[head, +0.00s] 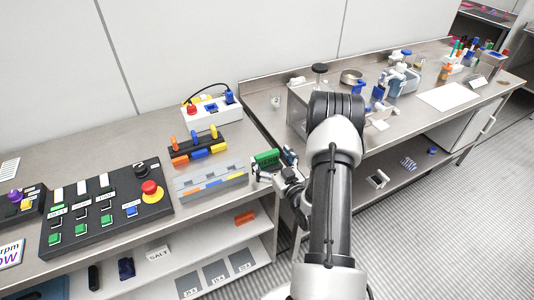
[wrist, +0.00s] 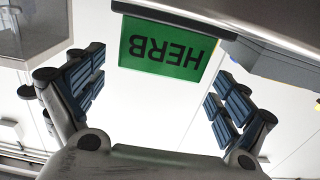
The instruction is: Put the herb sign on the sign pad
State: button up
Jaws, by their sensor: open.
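The herb sign (wrist: 165,47) is a green plate with black HERB lettering, upside down in the wrist view. It is at the top of that view, beyond my gripper (wrist: 155,95), whose two fingers stand wide apart with nothing between them. In the head view the green sign (head: 266,158) shows at the right end of the left bench, just left of my gripper (head: 284,168). My wrist partly hides that area. I cannot tell for sure which surface is the sign pad.
A grey rack (head: 210,182) with coloured pieces stands left of the sign. A button panel (head: 105,212) with a red stop button is farther left. A SALT sign (head: 158,254) and dark squares (head: 216,274) are on the lower shelf. The right bench (head: 400,118) holds lab equipment.

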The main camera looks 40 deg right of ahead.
jog(key=v, duration=0.9)
jog(key=n+g+y, duration=0.1)
jog(key=n+g, duration=0.3)
jog(key=g, duration=0.2)
send_near(262, 156)
jog(key=w+a+r, duration=0.4)
jog(key=w+r, duration=0.1)
jog(key=s+a+r+g, duration=0.1)
jog(key=a+r+g, duration=0.1)
jog(key=a+r, duration=0.25)
jog(key=s+a+r+g+y, duration=0.1)
jog(key=s+a+r, duration=0.3)
jog(key=s+a, duration=0.5)
jog(key=s+a+r+m+g+y, duration=0.1)
jog(key=s+a+r+g, duration=0.3)
jog(key=s+a, duration=0.5)
jog(key=s+y, duration=0.1)
jog(key=s, duration=0.4)
jog(key=shift+s+a+r+p, duration=0.15)
jog(key=shift+a+r+p, duration=0.2)
jog(key=shift+a+p, duration=0.05)
jog(key=shift+f, duration=0.1)
